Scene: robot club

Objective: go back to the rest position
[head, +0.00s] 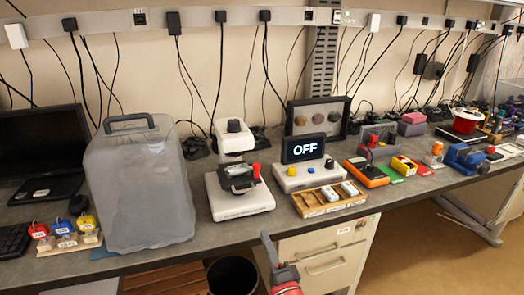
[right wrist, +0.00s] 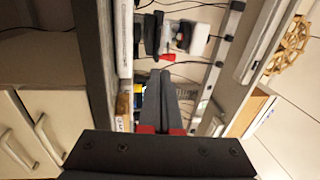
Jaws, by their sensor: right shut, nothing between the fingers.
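My right gripper (head: 266,238) shows at the bottom middle of the head view, in front of the bench's front edge and apart from everything on it. Its two dark fingers are together with nothing between them. In the right wrist view the same gripper (right wrist: 159,74) shows its long dark fingers side by side, with red parts at their base. My left gripper is in neither view.
A grey workbench (head: 240,232) runs across the head view. Along it stand a translucent bin (head: 140,185), a white machine (head: 238,195), an "OFF" display (head: 306,149) and a wooden tray (head: 318,205). Below are white drawers (head: 330,262) and a black bucket (head: 232,275).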

